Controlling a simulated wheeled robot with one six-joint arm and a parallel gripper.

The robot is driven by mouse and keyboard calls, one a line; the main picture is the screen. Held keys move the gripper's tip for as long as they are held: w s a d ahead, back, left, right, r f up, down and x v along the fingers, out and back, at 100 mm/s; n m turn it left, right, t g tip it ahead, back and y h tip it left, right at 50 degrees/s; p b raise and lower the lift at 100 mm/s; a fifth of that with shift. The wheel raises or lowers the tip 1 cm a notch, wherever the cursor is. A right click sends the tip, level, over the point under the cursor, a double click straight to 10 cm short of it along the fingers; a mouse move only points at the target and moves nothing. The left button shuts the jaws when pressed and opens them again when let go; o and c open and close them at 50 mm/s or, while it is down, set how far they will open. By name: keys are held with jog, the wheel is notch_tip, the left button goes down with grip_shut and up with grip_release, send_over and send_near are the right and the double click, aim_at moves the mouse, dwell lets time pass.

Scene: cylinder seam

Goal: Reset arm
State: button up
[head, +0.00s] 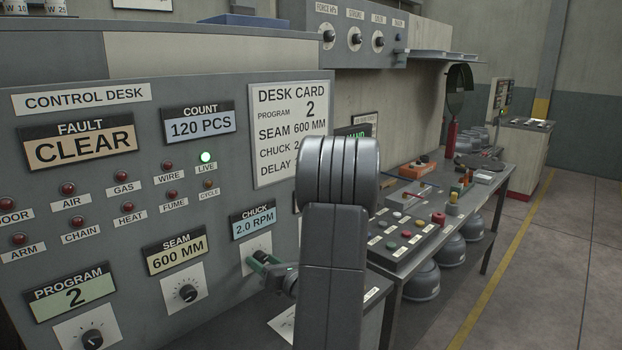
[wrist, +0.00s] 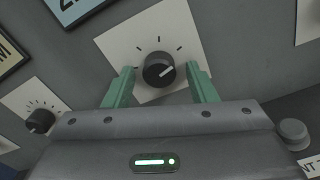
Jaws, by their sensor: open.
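My gripper (head: 268,268) is at the control desk in the head view, in front of the knob plate under the CHUCK display (head: 253,222), which reads 2.0 RPM. In the wrist view my gripper (wrist: 162,82) is open, with one green finger on each side of the black CHUCK knob (wrist: 159,69). Gaps show between the fingers and the knob. The knob's white pointer line points to the upper right. My arm hides part of the desk and the desk card in the head view.
The control desk (head: 225,75) shows FAULT CLEAR, a lit green LIVE lamp (head: 206,157) and several dark red lamps. The SEAM knob (head: 187,292) and PROGRAM knob (head: 92,339) are to the left. A button box (head: 405,235) stands on the bench at right. Open floor lies further right.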

jog(key=n+b, duration=0.1)
jog(key=n, duration=0.2)
jog(key=shift+f+n, duration=0.1)
jog(key=shift+n, duration=0.3)
jog(key=n+b, duration=0.1)
jog(key=n, duration=0.2)
jog(key=shift+d, duration=0.1)
jog(key=n, duration=0.6)
jog(key=shift+w+n, duration=0.1)
jog(key=shift+n, duration=0.2)
jog(key=shift+d+r+b, duration=0.1)
jog(key=shift+r+b, duration=0.1)
jog(key=shift+b, duration=0.1)
